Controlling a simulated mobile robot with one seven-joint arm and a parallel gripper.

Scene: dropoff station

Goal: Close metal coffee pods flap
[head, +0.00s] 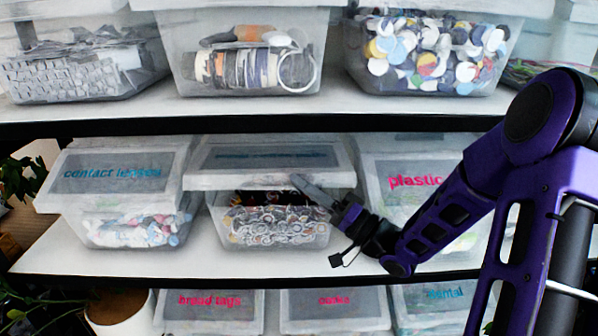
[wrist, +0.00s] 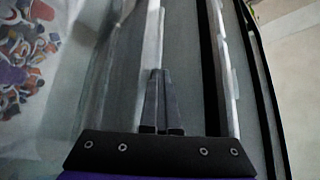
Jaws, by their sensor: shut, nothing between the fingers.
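The coffee pods bin (head: 275,240) is a clear box full of round metal pods, in the middle of the middle shelf. Its flap (head: 268,180) is partly raised, and a dark gap shows between its front edge and the bin's rim. The lettering on the flap is too dim to read. My gripper (head: 298,182) reaches in from the right, with its fingertips at the flap's front edge; I cannot tell whether they touch. In the wrist view my gripper (wrist: 160,75) has its fingers together, empty, beside a pale straight edge.
A "contact lenses" bin (head: 130,228) stands to the left, and a "plastic" bin (head: 400,185) stands to the right, partly behind my arm. Open bins (head: 250,65) fill the shelf above. More labelled bins (head: 335,310) stand below. The shelf's front strip (head: 200,268) is bare.

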